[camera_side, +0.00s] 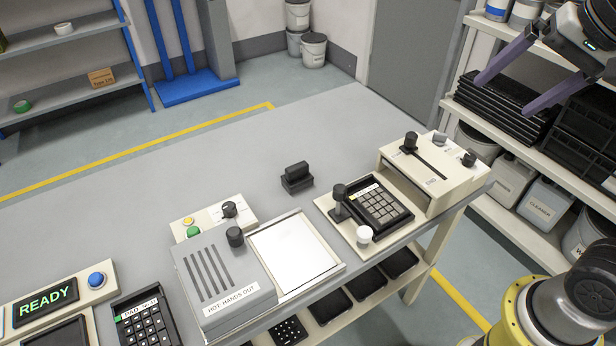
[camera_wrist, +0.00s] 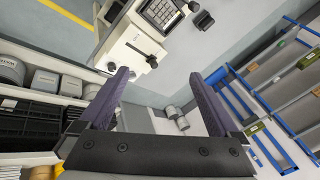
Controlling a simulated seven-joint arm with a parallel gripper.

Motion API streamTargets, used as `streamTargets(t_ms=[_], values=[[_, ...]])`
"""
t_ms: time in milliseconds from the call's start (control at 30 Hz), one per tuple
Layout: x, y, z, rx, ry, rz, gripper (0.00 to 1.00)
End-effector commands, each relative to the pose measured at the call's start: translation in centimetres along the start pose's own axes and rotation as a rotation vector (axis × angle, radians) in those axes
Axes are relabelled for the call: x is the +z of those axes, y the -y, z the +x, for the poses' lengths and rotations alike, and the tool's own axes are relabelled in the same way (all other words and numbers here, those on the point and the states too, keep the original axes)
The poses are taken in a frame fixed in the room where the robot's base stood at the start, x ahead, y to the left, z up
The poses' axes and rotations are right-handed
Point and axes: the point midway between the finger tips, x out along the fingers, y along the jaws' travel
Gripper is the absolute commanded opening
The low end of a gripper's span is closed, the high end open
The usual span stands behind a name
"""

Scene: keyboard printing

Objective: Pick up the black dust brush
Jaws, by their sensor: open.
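The black dust brush (camera_side: 297,177) stands on the grey table, behind the white plate and apart from the machines, with a block-like base and a raised grip. In the wrist view the brush (camera_wrist: 204,20) is small near the top, beyond the fingertips. My gripper (camera_side: 505,95) is high at the upper right of the side view, well away from the brush. Its two purple fingers are spread with nothing between them. They also show in the wrist view (camera_wrist: 158,76).
Right of the brush stand a keypad (camera_side: 380,207) and a cream machine (camera_side: 432,172) with black knobs. In front are a white plate (camera_side: 295,252) and a grey box (camera_side: 222,280) labelled "HOT HANDS OUT". The table behind the brush is clear. A stocked shelf (camera_side: 530,160) stands right.

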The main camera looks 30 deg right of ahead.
Motion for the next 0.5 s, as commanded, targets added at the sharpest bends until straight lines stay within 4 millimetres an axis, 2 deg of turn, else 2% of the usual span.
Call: streamTargets(t_ms=[33,167,267,367,500], values=[[-1.1,1.9,0.1,0.009,0.012,0.065,0.97],[-3.5,6.5,0.9,0.035,0.038,0.246,0.97],[-5.0,9.9,2.2,0.061,0.056,0.366,0.97],[-6.1,13.1,4.2,0.092,0.073,0.47,0.97],[-7.1,17.2,7.9,0.143,0.091,0.591,0.97]])
